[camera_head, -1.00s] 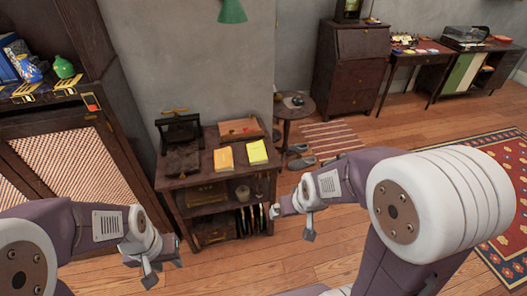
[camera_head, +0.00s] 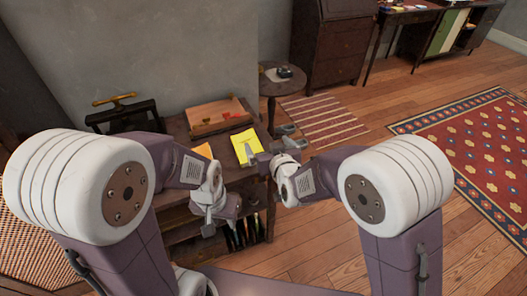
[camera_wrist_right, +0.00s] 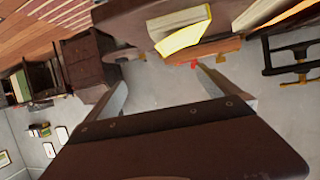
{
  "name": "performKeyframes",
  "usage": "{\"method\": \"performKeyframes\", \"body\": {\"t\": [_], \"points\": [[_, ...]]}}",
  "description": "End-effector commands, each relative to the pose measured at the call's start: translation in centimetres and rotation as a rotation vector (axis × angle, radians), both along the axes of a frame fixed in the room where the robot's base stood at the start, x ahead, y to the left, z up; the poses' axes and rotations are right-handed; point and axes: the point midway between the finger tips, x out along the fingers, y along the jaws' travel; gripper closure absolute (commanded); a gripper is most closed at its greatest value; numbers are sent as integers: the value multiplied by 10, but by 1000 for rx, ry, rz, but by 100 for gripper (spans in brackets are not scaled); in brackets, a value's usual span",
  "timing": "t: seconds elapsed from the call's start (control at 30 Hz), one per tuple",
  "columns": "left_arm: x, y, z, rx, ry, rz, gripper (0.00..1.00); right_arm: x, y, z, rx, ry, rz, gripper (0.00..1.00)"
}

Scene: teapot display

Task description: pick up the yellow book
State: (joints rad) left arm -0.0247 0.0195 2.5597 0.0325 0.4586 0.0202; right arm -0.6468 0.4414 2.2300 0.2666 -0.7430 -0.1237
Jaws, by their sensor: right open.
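The yellow book (camera_head: 246,147) lies on top of the dark wooden cabinet in the head view, right of an orange book (camera_head: 203,151) that my left arm partly hides. My right gripper (camera_head: 274,151) is open beside the yellow book's right side, and one finger overlaps its near edge in the picture. In the right wrist view the yellow book (camera_wrist_right: 184,39) shows beyond the open, empty fingers of my right gripper (camera_wrist_right: 161,76). I cannot tell whether they touch it. My left gripper (camera_head: 222,212) hangs in front of the cabinet, left of the right one; its jaws are unclear.
A wooden box (camera_head: 217,116) with red items stands behind the books. A black press (camera_head: 124,117) with a brass handle stands at the cabinet's back left. A small round table (camera_head: 283,85) is behind right. Open floor lies to the right.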

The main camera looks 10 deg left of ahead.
Motion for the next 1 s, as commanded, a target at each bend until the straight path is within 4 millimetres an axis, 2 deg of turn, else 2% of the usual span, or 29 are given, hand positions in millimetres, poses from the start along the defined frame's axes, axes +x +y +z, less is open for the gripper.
{"method": "performKeyframes", "body": {"t": [0.03, 0.1, 0.27, 0.5, 0.73, 0.87, 1.0], "points": [[0, 0, -18, 0, 0, 0, 64, -9, 12, -24, -7, 10, 28, 0], [-1, 0, -24, 0, 1, 0, 64, -17, 23, -34, -13, 17, 54, 0], [0, 0, -24, 0, 0, 0, 64, -23, 31, -35, -14, 18, 74, 0], [0, 0, -30, 0, 0, 0, 64, 3, 45, -49, -15, 18, 73, 0], [0, 0, -34, 0, 0, 0, 64, 12, 50, -56, -15, 19, 73, 0], [0, 0, -43, 0, 0, 0, 64, 30, 61, -72, -15, 20, 72, 0], [-1, 0, -44, 0, 0, 0, 64, 44, 70, -76, -13, 19, 72, 0]]}}
